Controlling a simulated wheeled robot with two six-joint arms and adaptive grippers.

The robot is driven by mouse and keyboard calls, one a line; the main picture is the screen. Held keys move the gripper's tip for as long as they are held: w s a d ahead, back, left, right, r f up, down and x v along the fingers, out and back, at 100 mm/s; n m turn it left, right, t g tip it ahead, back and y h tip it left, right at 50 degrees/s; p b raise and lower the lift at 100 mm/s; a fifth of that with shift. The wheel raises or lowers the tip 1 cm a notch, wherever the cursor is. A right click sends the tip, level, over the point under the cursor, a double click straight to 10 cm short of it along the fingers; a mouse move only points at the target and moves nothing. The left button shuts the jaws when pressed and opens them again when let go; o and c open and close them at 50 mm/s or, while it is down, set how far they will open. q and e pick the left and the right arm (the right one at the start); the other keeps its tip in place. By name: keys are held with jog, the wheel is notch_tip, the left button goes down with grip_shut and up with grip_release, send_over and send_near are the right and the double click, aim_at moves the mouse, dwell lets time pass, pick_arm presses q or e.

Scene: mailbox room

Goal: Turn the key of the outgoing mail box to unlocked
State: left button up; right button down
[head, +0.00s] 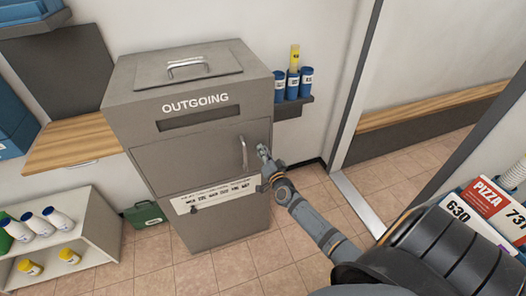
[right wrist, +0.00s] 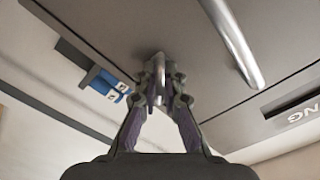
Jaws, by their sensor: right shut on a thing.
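The outgoing mail box (head: 165,134) is a grey metal cabinet marked OUTGOING, with a slot, a front door and an upright bar handle (head: 243,155). My right gripper (head: 264,153) is at the box's right front edge, just right of the handle. In the right wrist view, the gripper (right wrist: 158,92) is shut on the small grey key (right wrist: 157,68) at the box front, beside the handle (right wrist: 232,42). The fingers hide much of the key, and I cannot tell its turn angle well. The door looks closed. My left gripper is not in view.
A shelf with blue containers (head: 292,84) is right of the box. A wooden counter (head: 75,142) and a white shelf with bottles (head: 60,240) are at left. A green case (head: 144,214) stands on the floor.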

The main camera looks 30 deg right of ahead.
jog(key=m, duration=0.4)
jog(key=shift+f+m, duration=0.15)
jog(key=shift+m, duration=0.15)
jog(key=shift+f+m+b, duration=0.1)
jog(key=shift+m+b, duration=0.35)
jog(key=shift+m, duration=1.75)
jog(key=c, duration=1.5)
grip_release()
jog(key=shift+d, duration=0.1)
